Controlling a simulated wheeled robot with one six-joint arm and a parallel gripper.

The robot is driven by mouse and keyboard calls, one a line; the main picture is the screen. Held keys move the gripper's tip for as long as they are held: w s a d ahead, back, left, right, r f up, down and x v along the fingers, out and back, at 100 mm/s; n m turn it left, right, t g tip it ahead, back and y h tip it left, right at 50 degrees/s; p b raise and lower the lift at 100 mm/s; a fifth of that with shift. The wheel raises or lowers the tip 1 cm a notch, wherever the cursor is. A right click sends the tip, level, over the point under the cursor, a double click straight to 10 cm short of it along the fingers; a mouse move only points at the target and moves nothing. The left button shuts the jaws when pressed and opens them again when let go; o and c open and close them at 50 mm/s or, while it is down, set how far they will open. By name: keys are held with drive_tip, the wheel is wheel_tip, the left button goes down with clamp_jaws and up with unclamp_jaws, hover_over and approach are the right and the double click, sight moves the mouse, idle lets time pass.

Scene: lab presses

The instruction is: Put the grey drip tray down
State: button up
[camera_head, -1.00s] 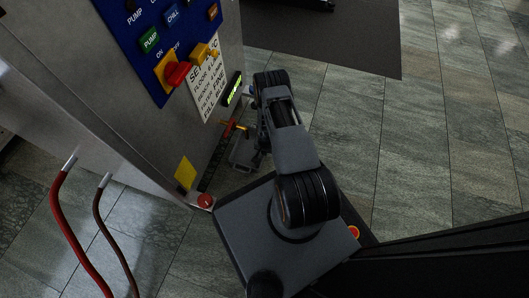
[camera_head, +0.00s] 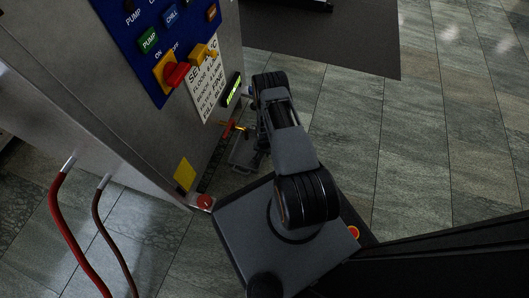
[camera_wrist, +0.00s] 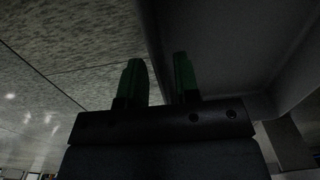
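The grey drip tray (camera_head: 243,152) is low beside the press's front, left of my arm in the head view. In the wrist view the tray (camera_wrist: 235,45) fills the upper right as a dark grey shape with a raised rim. My gripper (camera_wrist: 160,78) has two green-tipped fingers set apart. The tray's edge runs between them, with a narrow gap showing beside the left finger. The right finger overlaps the tray's inner side. In the head view my gripper is mostly hidden behind my arm. What bears the tray's underside is hidden.
The press cabinet (camera_head: 160,110) stands on the left, with a blue control panel (camera_head: 150,45) and a red-yellow switch (camera_head: 170,73). Red hoses (camera_head: 62,215) hang at the lower left. The tiled floor (camera_head: 430,150) at right is clear.

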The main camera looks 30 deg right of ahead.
drive_tip(key=w+a+r+n+p, duration=0.1)
drive_tip(key=r+p, duration=0.1)
drive_tip(key=r, duration=1.1)
drive_tip(key=w+a+r+n+t+p, duration=0.1)
drive_tip(key=w+a+r+n+p, duration=0.1)
drive_tip(key=r, duration=1)
drive_tip(key=w+a+r+n+p, duration=0.1)
drive_tip(key=r+p, duration=0.1)
drive_tip(key=r, duration=1.1)
drive_tip(key=s+a+r+n, duration=0.2)
drive_tip(key=s+a+r, duration=0.2)
drive_tip(key=s+r, duration=0.4)
drive_tip(key=s+a+r+n+t, duration=0.1)
drive_tip(key=s+a+r+n, duration=0.2)
drive_tip(key=s+r, duration=0.5)
wheel_tip(320, 180, up, 5)
drive_tip(key=shift+s+a+f+t, duration=0.15)
drive_tip(key=shift+a+f+t, duration=0.05)
drive_tip(key=shift+a+t, duration=0.15)
